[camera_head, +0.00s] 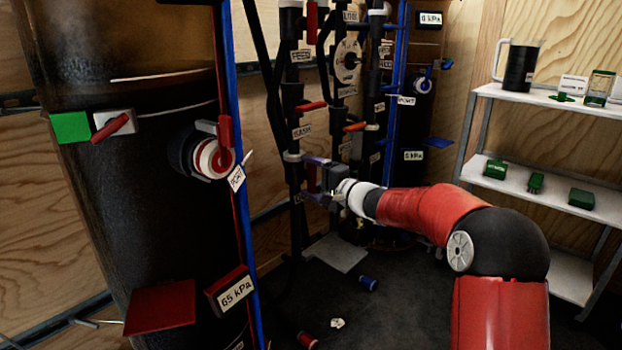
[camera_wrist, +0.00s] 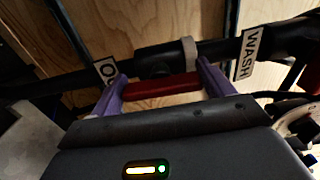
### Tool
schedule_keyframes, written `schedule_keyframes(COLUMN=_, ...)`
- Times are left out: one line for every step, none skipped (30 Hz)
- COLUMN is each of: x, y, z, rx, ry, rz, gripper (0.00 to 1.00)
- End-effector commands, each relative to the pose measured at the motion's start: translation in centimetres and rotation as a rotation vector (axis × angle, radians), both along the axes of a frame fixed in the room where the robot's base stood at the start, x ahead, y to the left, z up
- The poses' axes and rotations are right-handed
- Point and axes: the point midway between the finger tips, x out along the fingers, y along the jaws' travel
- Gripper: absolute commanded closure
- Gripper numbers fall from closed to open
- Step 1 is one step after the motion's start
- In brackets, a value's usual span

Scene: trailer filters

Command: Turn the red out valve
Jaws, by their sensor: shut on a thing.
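The red out valve handle (camera_wrist: 161,87) is a short red bar on a dark pipe (camera_wrist: 80,78), seen in the wrist view. A partly hidden label (camera_wrist: 105,71) beside it shows only its first letters. My gripper (camera_wrist: 160,76) has purple fingers, one at each end of the red bar, and is shut on it. In the head view my gripper (camera_head: 316,175) is low on the dark upright pipe, below the WASH label (camera_head: 302,131), and mostly covers the handle.
A big dark tank (camera_head: 130,220) stands at left, with a red-handled PORT valve (camera_head: 225,145). Shelves (camera_head: 535,187) stand at right. A blue spool (camera_head: 368,284) lies on the floor.

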Motion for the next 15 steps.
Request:
schedule_keyframes(x=-0.04, y=0.02, z=-0.2, rx=-0.006, ry=-0.001, rz=0.001, gripper=0.43)
schedule_keyframes(x=-0.04, y=0.02, z=-0.2, rx=-0.006, ry=-0.001, rz=0.001, gripper=0.43)
schedule_keyframes(x=-0.03, y=0.01, z=-0.2, rx=-0.006, ry=-0.001, rz=0.001, gripper=0.43)
schedule_keyframes(x=-0.03, y=0.01, z=-0.2, rx=-0.006, ry=-0.001, rz=0.001, gripper=0.43)
schedule_keyframes(x=-0.03, y=0.01, z=-0.2, rx=-0.006, ry=-0.001, rz=0.001, gripper=0.19)
schedule_keyframes(x=-0.02, y=0.0, z=-0.19, rx=-0.005, ry=0.0, rz=0.001, gripper=0.13)
schedule_keyframes(x=-0.02, y=0.0, z=-0.18, rx=-0.005, ry=0.0, rz=0.001, gripper=0.09)
schedule_keyframes(x=-0.01, y=0.0, z=-0.17, rx=-0.004, ry=-0.001, rz=0.001, gripper=0.06)
schedule_keyframes(x=-0.01, y=0.0, z=-0.15, rx=-0.004, ry=0.0, rz=0.001, gripper=0.0)
schedule_keyframes(x=0.0, y=-0.01, z=-0.14, rx=-0.004, ry=0.0, rz=0.0, gripper=0.0)
schedule_keyframes(x=0.0, y=-0.01, z=-0.12, rx=-0.004, ry=0.0, rz=0.0, gripper=0.0)
schedule_keyframes(x=0.0, y=-0.01, z=-0.11, rx=-0.003, ry=0.0, rz=0.0, gripper=0.0)
schedule_keyframes(x=0.0, y=-0.01, z=-0.1, rx=-0.003, ry=0.0, rz=0.0, gripper=0.0)
schedule_keyframes(x=0.0, y=-0.01, z=-0.09, rx=-0.002, ry=0.0, rz=0.0, gripper=0.0)
schedule_keyframes(x=0.0, y=-0.02, z=-0.08, rx=-0.002, ry=0.0, rz=0.0, gripper=0.0)
